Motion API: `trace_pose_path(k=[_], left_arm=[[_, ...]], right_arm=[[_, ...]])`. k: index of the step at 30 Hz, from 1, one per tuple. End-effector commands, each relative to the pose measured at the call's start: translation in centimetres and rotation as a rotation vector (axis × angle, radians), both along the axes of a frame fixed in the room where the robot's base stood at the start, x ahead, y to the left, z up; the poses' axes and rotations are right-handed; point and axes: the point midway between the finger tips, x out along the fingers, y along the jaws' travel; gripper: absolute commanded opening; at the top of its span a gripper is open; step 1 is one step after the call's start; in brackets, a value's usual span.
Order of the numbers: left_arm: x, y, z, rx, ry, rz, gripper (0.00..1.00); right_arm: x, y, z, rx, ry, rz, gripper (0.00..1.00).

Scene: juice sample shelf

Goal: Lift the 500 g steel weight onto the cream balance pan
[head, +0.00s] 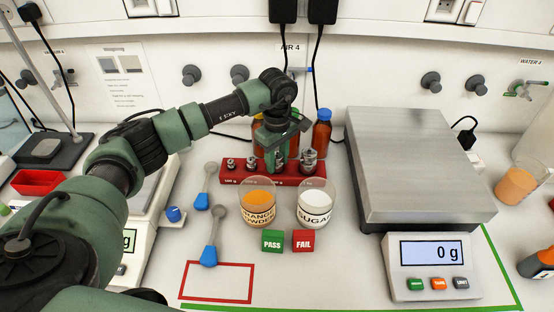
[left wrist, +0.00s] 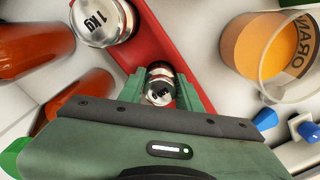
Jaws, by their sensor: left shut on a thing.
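The 500 g steel weight (head: 280,160) is at the red weight rack (head: 230,176), third from the left, beside the larger 1 kg weight (head: 308,161). My left gripper (head: 274,153) reaches down over the rack and is shut on this weight. In the left wrist view the weight (left wrist: 160,86) sits between the green fingers, with the 1 kg weight (left wrist: 101,22) close by. I cannot tell whether its base touches the rack. The cream balance (head: 153,216) stands at the left; my arm hides much of it and its pan. My right gripper is not in view.
Jars of orange powder (head: 258,203) and sugar (head: 316,205) stand in front of the rack, brown bottles (head: 321,135) behind. A large steel scale (head: 412,165) reading 0 g fills the right.

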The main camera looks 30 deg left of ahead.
Motion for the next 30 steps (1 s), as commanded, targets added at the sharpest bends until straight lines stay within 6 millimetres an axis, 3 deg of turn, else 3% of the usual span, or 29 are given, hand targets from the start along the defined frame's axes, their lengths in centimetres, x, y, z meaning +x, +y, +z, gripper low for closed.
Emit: trace_pose_path(k=[30], left_arm=[[0.1, 0.0, 1.3, -0.001, -0.002, 0.000, 0.00]], right_arm=[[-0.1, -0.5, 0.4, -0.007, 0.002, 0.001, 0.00]])
